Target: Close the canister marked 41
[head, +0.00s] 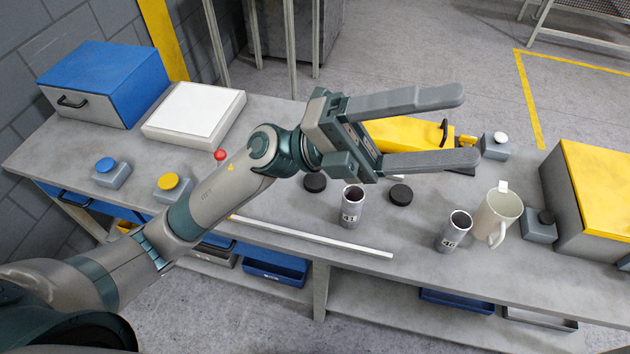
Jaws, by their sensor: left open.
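The canister marked 41 (351,208) stands upright and open on the grey table, its dark inside showing. A second open canister (454,232), whose mark looks like 40, stands further right. One black lid (315,183) lies flat to the left of canister 41, and another black lid (400,194) lies to its right. My left gripper (462,128) is open and empty. Its fingers point right, above the table and behind the canisters in the picture. My right gripper is not in view.
A cream mug (497,214) stands beside the second canister. A yellow tool (405,133) lies behind my fingers. A yellow-topped box (590,195) stands at right, a blue box (106,80) and white-topped block (194,112) at left. A white strip (315,237) runs along the front edge.

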